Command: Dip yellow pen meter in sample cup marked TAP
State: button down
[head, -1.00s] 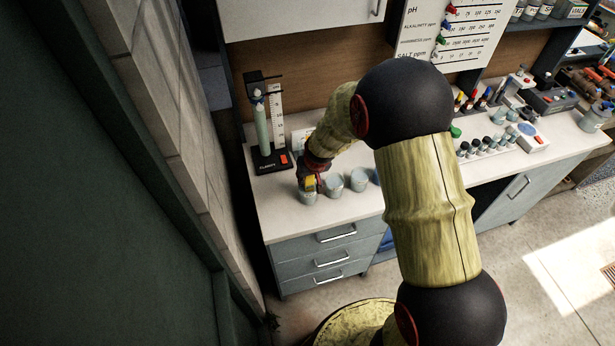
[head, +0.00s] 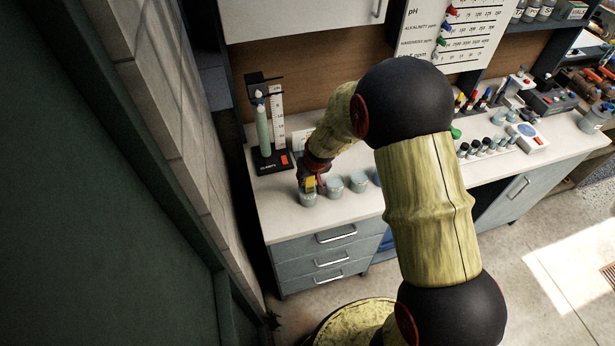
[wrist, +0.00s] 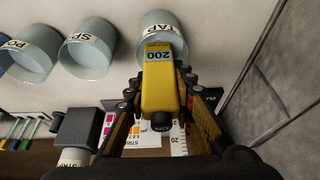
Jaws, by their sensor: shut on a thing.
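The yellow pen meter (wrist: 160,85) is held between the fingers of my gripper (wrist: 165,100), its display reading 200. Its far end overlaps the cup marked TAP (wrist: 158,22) in the wrist view; whether the tip is inside the cup or touching liquid is hidden. In the head view, the yellow meter (head: 310,184) and my gripper (head: 311,180) are right above the leftmost cup (head: 308,200), near the counter's front edge.
Cups marked SPA (wrist: 85,50) and POOL (wrist: 30,52) stand in a row beside TAP. A clarity stand with a tube (head: 263,130) is behind on the left. A test card and strips lie behind the cups. A tiled wall (wrist: 270,90) borders the left side.

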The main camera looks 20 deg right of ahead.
notch_tip(320, 180, up, 10)
jog(key=p, duration=0.5)
jog(key=shift+w+f, duration=0.2)
jog(key=shift+w, duration=0.05)
dwell(0.3)
jog(key=shift+d, duration=0.2)
dwell(1.2)
